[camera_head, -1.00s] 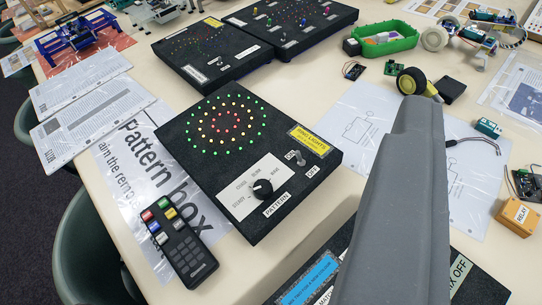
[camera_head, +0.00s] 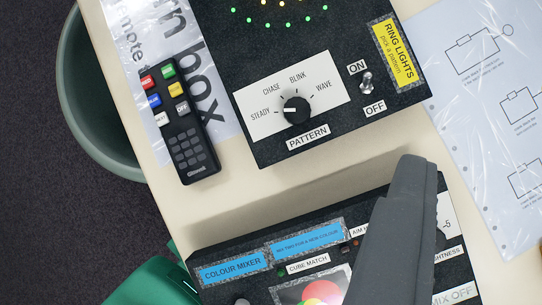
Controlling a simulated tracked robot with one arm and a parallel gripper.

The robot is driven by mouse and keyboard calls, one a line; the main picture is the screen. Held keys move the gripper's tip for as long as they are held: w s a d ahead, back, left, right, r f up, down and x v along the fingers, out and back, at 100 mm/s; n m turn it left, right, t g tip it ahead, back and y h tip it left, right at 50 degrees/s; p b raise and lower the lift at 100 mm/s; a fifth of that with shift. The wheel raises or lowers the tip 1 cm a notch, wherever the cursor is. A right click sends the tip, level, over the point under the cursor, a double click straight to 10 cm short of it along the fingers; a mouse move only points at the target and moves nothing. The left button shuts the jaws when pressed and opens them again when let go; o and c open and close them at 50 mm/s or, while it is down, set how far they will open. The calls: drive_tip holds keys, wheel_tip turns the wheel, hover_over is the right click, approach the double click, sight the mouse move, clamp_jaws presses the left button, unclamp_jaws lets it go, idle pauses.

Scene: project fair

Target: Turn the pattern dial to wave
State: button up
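The pattern dial (camera_head: 297,110) is a round black knob on a white label plate of the black ring lights box (camera_head: 225,20). STEADY, CHASE, BLINK and WAVE are printed around it from left to right. Its small white mark appears to point left, towards STEADY. WAVE (camera_head: 324,86) is printed at the upper right of the knob. My gripper (camera_head: 417,165) shows as one grey tapered shape at the lower right. Its tip is to the lower right of the dial in the picture, clear of it. I cannot tell whether it is open or shut.
An ON/OFF toggle switch (camera_head: 367,84) stands right of the dial. A black remote (camera_head: 182,125) lies left of the box. The colour mixer box (camera_head: 225,250) is below, partly hidden by my gripper. Bare table (camera_head: 235,185) separates the boxes. A green chair (camera_head: 150,285) is at lower left.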

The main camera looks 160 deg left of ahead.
drive_tip(key=w+a+f+n+g+p, duration=0.2)
drive_tip(key=a+f+n+g+p, duration=0.15)
drive_tip(key=a+p, duration=0.2)
drive_tip(key=n+g+p, duration=0.4)
drive_tip(key=p, duration=0.1)
approach(297, 110)
drive_tip(key=shift+h, duration=0.3)
drive_tip(key=f, duration=0.8)
drive_tip(key=shift+a+f, duration=0.25)
drive_tip(key=shift+f, duration=0.05)
drive_tip(key=c, duration=1)
